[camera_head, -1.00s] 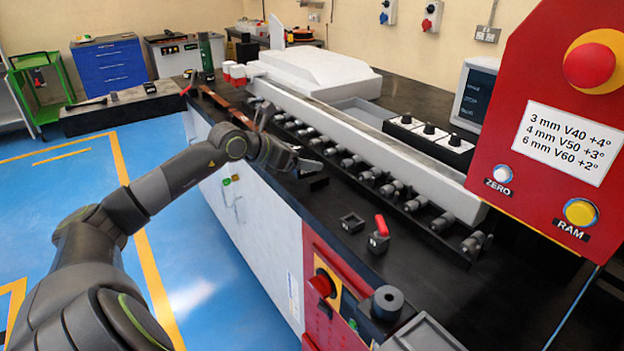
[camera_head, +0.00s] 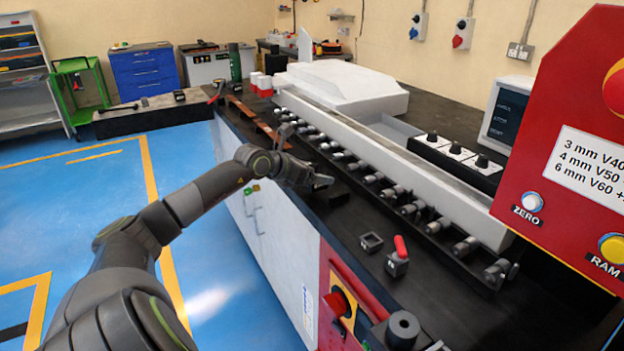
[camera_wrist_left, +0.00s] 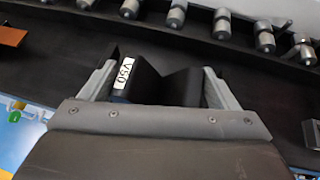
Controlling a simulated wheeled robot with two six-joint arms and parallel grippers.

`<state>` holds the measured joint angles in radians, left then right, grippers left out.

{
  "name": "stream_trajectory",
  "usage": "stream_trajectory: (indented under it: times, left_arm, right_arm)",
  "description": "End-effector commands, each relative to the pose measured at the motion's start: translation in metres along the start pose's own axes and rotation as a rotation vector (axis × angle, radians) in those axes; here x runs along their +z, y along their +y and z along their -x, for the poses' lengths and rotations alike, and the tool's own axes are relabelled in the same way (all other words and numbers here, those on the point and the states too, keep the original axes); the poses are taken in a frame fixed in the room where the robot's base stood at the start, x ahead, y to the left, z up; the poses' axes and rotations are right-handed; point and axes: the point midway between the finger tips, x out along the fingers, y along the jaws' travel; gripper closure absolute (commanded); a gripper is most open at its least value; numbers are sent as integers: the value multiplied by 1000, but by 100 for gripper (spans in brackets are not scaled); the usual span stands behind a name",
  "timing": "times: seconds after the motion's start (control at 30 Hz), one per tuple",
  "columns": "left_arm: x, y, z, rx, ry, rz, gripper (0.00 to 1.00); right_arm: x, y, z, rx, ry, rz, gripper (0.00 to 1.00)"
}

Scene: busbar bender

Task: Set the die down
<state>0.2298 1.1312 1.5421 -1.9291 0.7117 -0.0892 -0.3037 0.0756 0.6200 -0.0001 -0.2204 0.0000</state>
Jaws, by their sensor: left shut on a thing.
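The die (camera_wrist_left: 148,86) is a black block with a V notch and a white V50 label, seen in the left wrist view. My left gripper (camera_wrist_left: 158,80) is shut on it, with a grey finger at each end. In the head view the left gripper (camera_head: 322,182) is over the front part of the black bench top (camera_head: 345,232), in front of the row of rollers. The die is small and dark there, and I cannot tell whether it touches the bench. My right gripper is not in view.
A row of metal rollers (camera_head: 389,192) runs along the bench behind the gripper. A small square black holder (camera_head: 371,242) and a black block with a red handle (camera_head: 398,262) stand nearer. Copper bars (camera_head: 258,122) lie farther left. A red control panel (camera_head: 560,150) rises at right.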

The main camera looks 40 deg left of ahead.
Motion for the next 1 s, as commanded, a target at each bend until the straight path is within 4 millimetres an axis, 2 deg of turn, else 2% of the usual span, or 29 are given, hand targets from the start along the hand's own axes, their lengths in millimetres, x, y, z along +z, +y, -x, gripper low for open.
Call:
stream_trajectory:
  times: [0.2,0.47,0.5,0.6,0.87,1.0]
  left_arm:
    - [-18,0,-11,0,-5,-2,75]
    - [-20,0,-12,0,-5,-3,75]
    - [-22,0,-12,0,1,-1,12]
    - [-22,0,-12,0,1,-1,0]
    - [-22,0,-11,1,1,-1,0]
    - [-22,2,-2,3,1,-4,0]
  right_arm:
    - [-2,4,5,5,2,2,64]
    - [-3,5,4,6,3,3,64]
    - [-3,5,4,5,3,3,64]
    - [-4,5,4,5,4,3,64]
    - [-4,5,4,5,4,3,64]
    - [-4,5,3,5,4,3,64]
